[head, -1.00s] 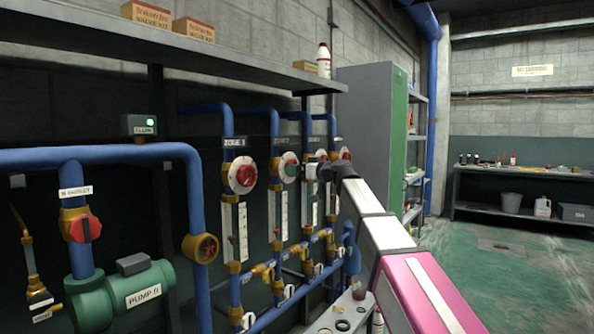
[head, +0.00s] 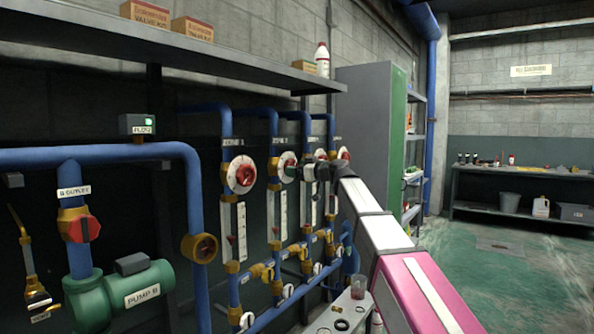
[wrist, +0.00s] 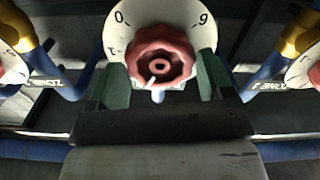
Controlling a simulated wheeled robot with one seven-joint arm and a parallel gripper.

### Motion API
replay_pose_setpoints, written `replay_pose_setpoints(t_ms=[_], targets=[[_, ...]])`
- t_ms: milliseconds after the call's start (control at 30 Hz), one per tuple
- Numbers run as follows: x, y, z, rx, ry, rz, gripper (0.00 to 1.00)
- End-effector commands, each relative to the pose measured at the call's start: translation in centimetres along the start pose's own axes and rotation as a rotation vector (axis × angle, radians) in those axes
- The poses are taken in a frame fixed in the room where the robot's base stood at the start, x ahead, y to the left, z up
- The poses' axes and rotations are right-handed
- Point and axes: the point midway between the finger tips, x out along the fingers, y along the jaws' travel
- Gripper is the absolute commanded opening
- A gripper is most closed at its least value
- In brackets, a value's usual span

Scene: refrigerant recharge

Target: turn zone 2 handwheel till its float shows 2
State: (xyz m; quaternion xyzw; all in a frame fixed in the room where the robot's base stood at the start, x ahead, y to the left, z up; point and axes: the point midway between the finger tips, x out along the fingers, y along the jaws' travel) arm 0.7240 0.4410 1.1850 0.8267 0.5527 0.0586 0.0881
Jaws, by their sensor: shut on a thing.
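The zone 2 handwheel (head: 283,162) is a red knob on a round white dial, second from the left in the head view. My gripper (head: 292,171) is shut on it and partly hides it. In the wrist view the red handwheel (wrist: 160,57) sits between the two green fingers of my gripper (wrist: 158,75), with a small white mark near its lower edge. The white dial (wrist: 175,14) behind it shows numerals. The zone 2 float tube (head: 276,215) hangs below the wheel; its float and scale are too small to read.
The zone 1 handwheel (head: 241,174) is close on the left, and more dials stand close on the right. Blue pipes (head: 160,152) and a green pump (head: 120,290) are at left. A shelf (head: 200,58) runs above. The floor at right (head: 500,270) is clear.

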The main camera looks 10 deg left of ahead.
Motion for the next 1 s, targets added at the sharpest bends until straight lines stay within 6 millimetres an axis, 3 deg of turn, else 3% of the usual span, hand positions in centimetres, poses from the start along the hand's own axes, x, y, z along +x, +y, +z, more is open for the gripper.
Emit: replay_pose_setpoints(t_ms=[800,833,867,900,1000], targets=[[-0.18,-0.01,0.01,-0.155,0.0,0.002,0.46],[-0.19,-0.02,0.01,-0.166,0.0,0.002,0.77],[-0.19,-0.02,0.01,-0.163,0.0,0.002,0.87],[-0.18,-0.01,0.01,-0.162,0.0,0.002,0.94],[-0.14,-0.02,0.01,-0.162,0.0,0.001,0.94]])
